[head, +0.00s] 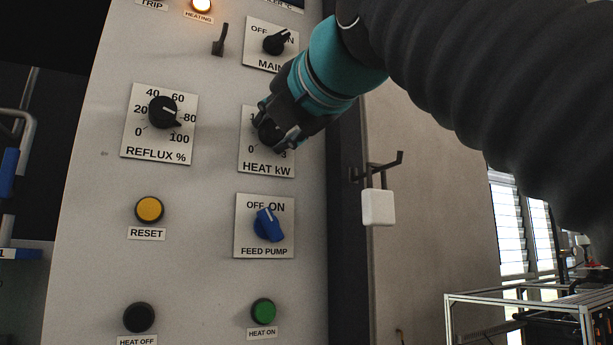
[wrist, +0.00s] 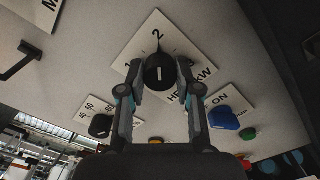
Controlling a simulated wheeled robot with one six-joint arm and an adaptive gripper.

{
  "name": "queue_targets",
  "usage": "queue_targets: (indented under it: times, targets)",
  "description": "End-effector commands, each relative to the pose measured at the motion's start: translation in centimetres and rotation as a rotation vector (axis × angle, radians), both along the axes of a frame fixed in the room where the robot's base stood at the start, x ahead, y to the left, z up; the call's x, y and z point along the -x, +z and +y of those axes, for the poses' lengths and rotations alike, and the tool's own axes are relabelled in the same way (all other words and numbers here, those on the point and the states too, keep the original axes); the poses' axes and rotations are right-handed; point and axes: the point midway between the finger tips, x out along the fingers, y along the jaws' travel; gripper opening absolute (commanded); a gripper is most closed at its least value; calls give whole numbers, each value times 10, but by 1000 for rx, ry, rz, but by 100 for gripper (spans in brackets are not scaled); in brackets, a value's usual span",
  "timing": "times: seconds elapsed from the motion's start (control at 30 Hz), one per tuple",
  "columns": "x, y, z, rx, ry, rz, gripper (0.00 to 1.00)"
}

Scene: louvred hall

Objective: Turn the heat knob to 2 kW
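The black heat knob (head: 268,132) sits on the white HEAT kW plate (head: 255,166), right of the REFLUX dial. In the wrist view the knob (wrist: 160,73) is between my fingers, and its white line points roughly toward the 2 on the plate (wrist: 152,28). The 1 shows to the left of the 2. My gripper (head: 277,127) reaches in from the upper right, with one finger on each side of the knob. In the wrist view my gripper (wrist: 160,76) looks open, with narrow gaps beside the knob. Contact is hard to tell. In the head view my fingers hide part of the scale.
The MAIN switch (head: 275,43) is just above and the blue FEED PUMP switch (head: 268,225) below. The REFLUX knob (head: 163,112) is to the left. A dark hook (head: 220,40) sticks out near MAIN. A white box (head: 378,207) hangs by a bracket right of the panel.

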Motion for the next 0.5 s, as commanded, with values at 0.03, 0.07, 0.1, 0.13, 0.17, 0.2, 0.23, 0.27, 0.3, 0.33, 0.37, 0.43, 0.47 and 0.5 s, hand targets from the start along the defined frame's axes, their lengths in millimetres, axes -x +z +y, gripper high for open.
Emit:
queue_targets:
  times: [0.03, 0.07, 0.1, 0.13, 0.17, 0.2, 0.23, 0.27, 0.3, 0.33, 0.37, 0.43, 0.47, 0.5]
  targets:
    - [0, 0, 0, 0, 0, 2, 48]
    - [0, 0, 0, 0, 1, 1, 55]
    - [0, 0, 0, 0, 1, 1, 62]
    - [0, 0, 0, 0, 1, 1, 62]
    - [0, 0, 0, -1, 0, 1, 62]
    - [0, 0, 0, -2, 0, 1, 62]
    - [0, 0, 0, -2, 0, 1, 62]
    - [0, 0, 0, -2, 0, 1, 62]
    - [0, 0, 0, -2, 0, 1, 62]
    - [0, 0, 0, -2, 0, 1, 62]
    - [0, 0, 0, -2, 0, 1, 62]
    - [2, 0, -1, -2, 1, 0, 62]
    - [4, 0, -2, -3, 1, 1, 62]
    - [7, 0, -4, -3, 1, 0, 62]
